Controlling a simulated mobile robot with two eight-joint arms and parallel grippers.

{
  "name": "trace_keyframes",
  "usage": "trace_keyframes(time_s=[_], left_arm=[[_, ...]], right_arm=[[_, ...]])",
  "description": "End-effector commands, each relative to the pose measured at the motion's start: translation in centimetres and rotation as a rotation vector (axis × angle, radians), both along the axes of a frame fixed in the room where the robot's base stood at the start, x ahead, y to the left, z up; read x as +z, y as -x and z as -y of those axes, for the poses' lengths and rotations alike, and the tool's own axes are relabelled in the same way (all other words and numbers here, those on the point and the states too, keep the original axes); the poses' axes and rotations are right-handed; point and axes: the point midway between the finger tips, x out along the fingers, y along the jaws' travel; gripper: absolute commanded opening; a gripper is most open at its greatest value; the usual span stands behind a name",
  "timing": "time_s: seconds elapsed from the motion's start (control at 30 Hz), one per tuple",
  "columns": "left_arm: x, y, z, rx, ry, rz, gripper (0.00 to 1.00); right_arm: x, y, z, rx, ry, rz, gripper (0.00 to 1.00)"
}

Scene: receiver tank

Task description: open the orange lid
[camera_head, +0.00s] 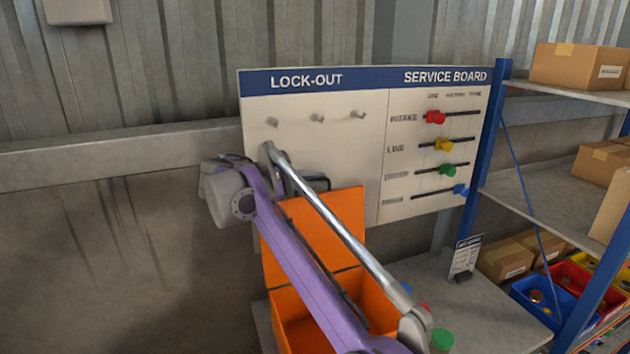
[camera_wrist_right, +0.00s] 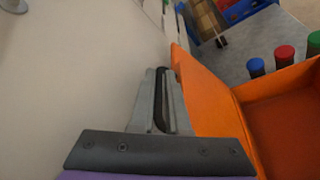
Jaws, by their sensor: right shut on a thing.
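The orange lid (camera_head: 335,225) stands up, roughly upright, at the back of the orange box (camera_head: 375,300). In the right wrist view the lid (camera_wrist_right: 205,95) rises beside the open box (camera_wrist_right: 285,125). My right gripper (camera_wrist_right: 162,95) is shut on a dark handle (camera_wrist_right: 160,88) at the lid's outer side. In the head view the dark handle (camera_head: 318,183) shows by the lid's top edge, and my purple and silver arm crosses in front of the lid and box. The inside of the box is partly hidden. My left gripper is not in view.
The white board (camera_head: 350,165) with hooks and sliders stands right behind the lid. Red, green (camera_head: 442,339) and blue-topped things stand on the bench (camera_head: 480,305) right of the box. A blue-posted shelf (camera_head: 490,130) with cardboard boxes is at the right.

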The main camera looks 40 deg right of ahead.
Motion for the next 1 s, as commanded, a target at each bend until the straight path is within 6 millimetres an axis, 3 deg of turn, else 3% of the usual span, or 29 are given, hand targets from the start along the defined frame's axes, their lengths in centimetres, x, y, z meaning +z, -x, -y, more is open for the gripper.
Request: trace_keyframes(time_s=[0.17,0.6,0.93,0.97,1.0], left_arm=[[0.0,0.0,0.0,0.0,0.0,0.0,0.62],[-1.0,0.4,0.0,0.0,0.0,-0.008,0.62],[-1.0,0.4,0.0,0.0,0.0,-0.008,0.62],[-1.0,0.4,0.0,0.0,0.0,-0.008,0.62],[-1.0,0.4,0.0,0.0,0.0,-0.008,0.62]], right_arm=[[0.2,0.1,0.0,0.003,0.007,0.006,0.0],[0.3,4.4,-1.3,0.003,0.06,0.171,0.0],[0.3,4.5,-1.4,0.001,0.061,0.18,0.0],[0.3,4.5,-1.4,0.001,0.061,0.18,0.18],[0.3,4.5,-1.4,0.0,0.06,0.179,0.25]])
